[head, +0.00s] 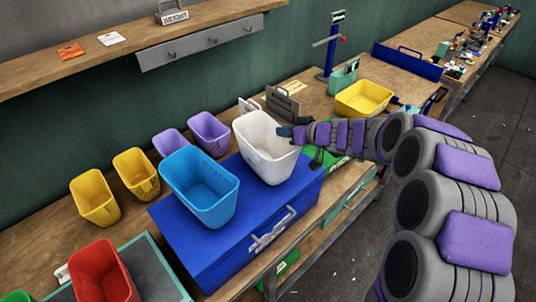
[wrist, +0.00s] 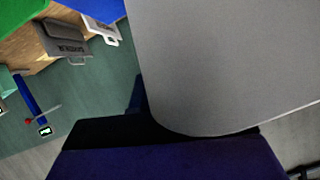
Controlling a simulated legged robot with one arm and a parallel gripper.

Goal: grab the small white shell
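The small white shell (head: 262,147) is an open-topped white tub standing upright on the blue case (head: 185,235), right of a blue tub. My gripper (head: 287,131) is at the upper right of its rim, touching or very close to it. In the wrist view a large pale surface, seemingly the shell wall (wrist: 235,60), fills the upper right. Dark and purple parts of my gripper (wrist: 150,128) lie along its lower edge. Whether the fingers are closed on the wall cannot be told, as the fingertips are small or hidden.
A blue tub (head: 200,188) stands close left of the shell. Two purple tubs (head: 209,134), yellow tubs (head: 95,198) and a red tub (head: 103,275) stand around the case. A yellow bin (head: 363,98) is behind my arm. A shelf (head: 100,55) overhangs the back.

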